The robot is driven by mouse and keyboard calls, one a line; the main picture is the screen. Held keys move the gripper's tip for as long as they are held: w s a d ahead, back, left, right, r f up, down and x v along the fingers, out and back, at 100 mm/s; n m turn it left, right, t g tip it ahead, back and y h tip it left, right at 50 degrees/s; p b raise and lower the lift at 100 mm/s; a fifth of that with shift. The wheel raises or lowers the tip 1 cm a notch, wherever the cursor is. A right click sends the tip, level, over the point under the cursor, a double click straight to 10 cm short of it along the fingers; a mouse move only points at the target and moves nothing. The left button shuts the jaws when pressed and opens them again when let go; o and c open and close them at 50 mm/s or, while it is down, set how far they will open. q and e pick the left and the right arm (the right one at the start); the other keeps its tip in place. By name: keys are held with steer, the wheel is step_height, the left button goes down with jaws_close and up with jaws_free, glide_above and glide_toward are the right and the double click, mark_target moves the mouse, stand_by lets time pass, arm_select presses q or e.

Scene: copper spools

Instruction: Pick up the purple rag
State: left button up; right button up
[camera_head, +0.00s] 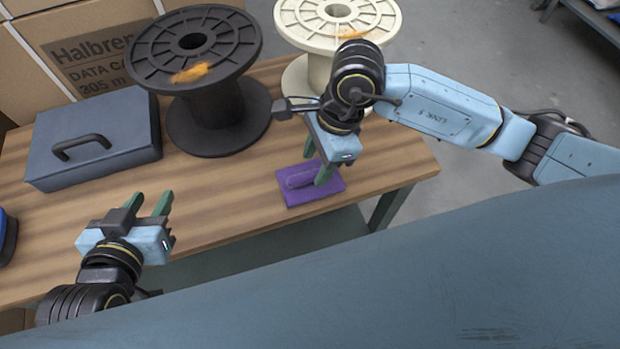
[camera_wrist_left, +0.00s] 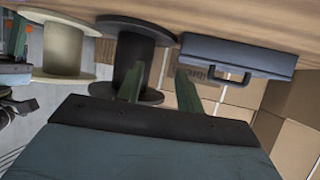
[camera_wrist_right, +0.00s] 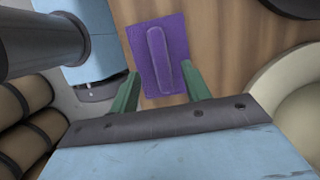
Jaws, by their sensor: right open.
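The purple rag (camera_head: 297,194) lies flat on the wooden table near its front right edge, with a raised fold along its middle. In the right wrist view the rag (camera_wrist_right: 172,82) shows just beyond the fingertips, its fold running between them. My right gripper (camera_head: 316,176) is open and points down at the rag, its green fingers on either side of the fold; I cannot tell whether they touch the cloth. The right wrist view shows its fingers (camera_wrist_right: 160,82) apart and empty. My left gripper (camera_head: 150,202) is open and empty at the table's front left.
A black spool (camera_head: 212,105) and a cream spool (camera_head: 318,70) stand behind the rag, each with an orange mark on top. A blue-grey toolbox (camera_head: 120,125) sits at the back left. Cardboard boxes (camera_head: 85,50) stand behind. The table (camera_head: 225,195) is clear between the grippers.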

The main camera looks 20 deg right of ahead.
mark_target(310, 174)
steer(key=b+x, duration=0.1)
steer(key=x, duration=0.2)
steer(key=shift+w, duration=0.1)
jaws_close()
arm_select(q)
steer(key=r+t, duration=0.1)
steer(key=w+d+r+t, duration=0.1)
steer(key=r, duration=0.1)
steer(key=w+r+t+h, duration=0.1)
steer(key=r, duration=0.1)
steer(key=shift+d+t, duration=0.3)
steer(key=shift+t, duration=0.1)
arm_select(e)
steer(key=shift+r, duration=0.2)
